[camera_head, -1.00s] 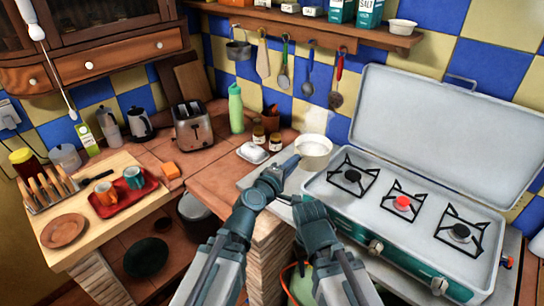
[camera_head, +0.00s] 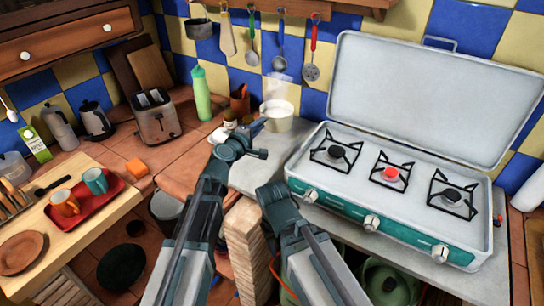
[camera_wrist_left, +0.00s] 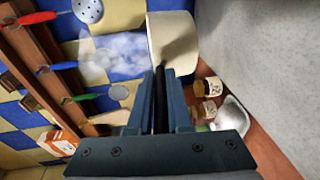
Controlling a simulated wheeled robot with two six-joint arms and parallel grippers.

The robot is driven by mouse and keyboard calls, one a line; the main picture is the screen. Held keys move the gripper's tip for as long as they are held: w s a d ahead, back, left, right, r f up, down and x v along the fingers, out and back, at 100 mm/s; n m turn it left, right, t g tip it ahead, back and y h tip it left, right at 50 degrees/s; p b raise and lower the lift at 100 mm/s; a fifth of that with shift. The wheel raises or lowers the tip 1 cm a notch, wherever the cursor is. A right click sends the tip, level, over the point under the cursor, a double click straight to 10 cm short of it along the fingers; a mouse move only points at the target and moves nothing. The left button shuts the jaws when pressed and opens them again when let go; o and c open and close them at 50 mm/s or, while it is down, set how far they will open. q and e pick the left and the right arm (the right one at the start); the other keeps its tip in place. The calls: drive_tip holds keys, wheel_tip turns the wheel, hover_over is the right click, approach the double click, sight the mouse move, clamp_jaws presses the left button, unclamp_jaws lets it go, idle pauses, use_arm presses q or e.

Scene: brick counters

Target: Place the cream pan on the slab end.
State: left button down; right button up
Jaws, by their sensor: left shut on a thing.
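The cream pan (camera_head: 278,118) is a round, pale pot with steam above it, near the back of the grey slab (camera_head: 250,178), left of the stove. My left gripper (camera_head: 262,124) is shut on its near side. In the left wrist view the pan (camera_wrist_left: 174,38) is beyond the closed fingers (camera_wrist_left: 160,78), with the slab (camera_wrist_left: 262,60) to its right. I cannot tell whether the pan's base touches the slab. My right arm's end shows low beside the slab's front, but its jaws do not show.
A stove (camera_head: 375,190) with an open lid stands right of the slab. A white butter dish (camera_head: 221,134), jars (camera_head: 230,118) and a green bottle (camera_head: 202,93) stand to the left. Utensils (camera_head: 314,66) hang on the wall behind the pan.

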use_arm(q)
drive_tip(key=shift+f, duration=0.2)
wheel_tip(320, 180, down, 10)
drive_tip(key=b, duration=0.9)
drive_tip(key=shift+r+b, duration=0.25)
drive_tip(key=shift+b, duration=0.15)
drive_tip(key=shift+f, duration=0.1)
drive_tip(key=shift+f, duration=0.15)
drive_tip(key=c, duration=0.8)
unclamp_jaws()
drive_tip(key=shift+c, duration=0.2)
